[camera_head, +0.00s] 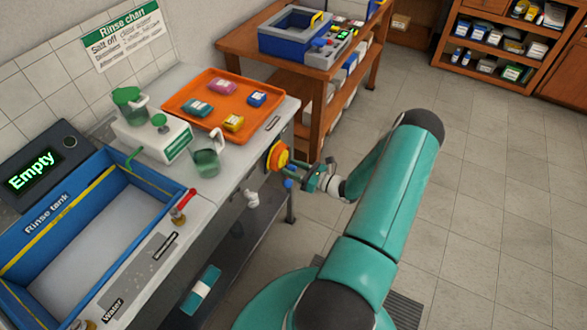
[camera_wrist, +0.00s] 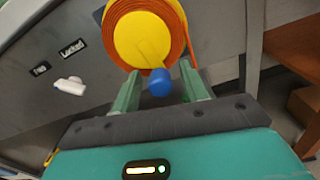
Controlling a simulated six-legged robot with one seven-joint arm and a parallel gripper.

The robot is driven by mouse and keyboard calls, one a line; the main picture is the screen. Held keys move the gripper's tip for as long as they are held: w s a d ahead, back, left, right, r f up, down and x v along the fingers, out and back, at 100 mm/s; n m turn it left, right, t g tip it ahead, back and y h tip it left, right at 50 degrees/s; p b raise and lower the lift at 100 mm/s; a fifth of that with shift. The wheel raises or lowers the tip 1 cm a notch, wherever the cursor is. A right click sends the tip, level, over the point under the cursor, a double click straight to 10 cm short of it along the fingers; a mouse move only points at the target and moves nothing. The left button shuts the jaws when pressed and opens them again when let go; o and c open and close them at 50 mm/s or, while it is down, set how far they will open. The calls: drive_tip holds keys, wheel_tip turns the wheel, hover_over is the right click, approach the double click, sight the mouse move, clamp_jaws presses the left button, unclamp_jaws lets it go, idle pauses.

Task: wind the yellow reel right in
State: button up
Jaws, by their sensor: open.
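The yellow reel (camera_head: 278,156) is mounted on the front side of the bench, near its right end. In the wrist view the reel (camera_wrist: 140,38) has a yellow face, orange webbing wound around it and a blue knob (camera_wrist: 160,82) on its crank. A strand of orange webbing hangs off its right side. My gripper (camera_head: 305,173) is just in front of the reel. In the wrist view my gripper (camera_wrist: 160,95) is open, its green fingers on either side of the blue knob. I cannot tell whether either finger touches the knob.
A white handle (camera_wrist: 70,86) sits on the bench front beside labels, one reading "Locked" (camera_wrist: 73,48). The bench top holds an orange tray (camera_head: 186,120), a jug (camera_head: 205,162) and a blue rinse tank (camera_head: 60,208). A wooden shelf (camera_head: 318,75) stands behind; the right floor is clear.

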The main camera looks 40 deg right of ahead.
drive_tip(key=shift+c, duration=0.2)
clamp_jaws()
drive_tip(key=shift+a, duration=0.1)
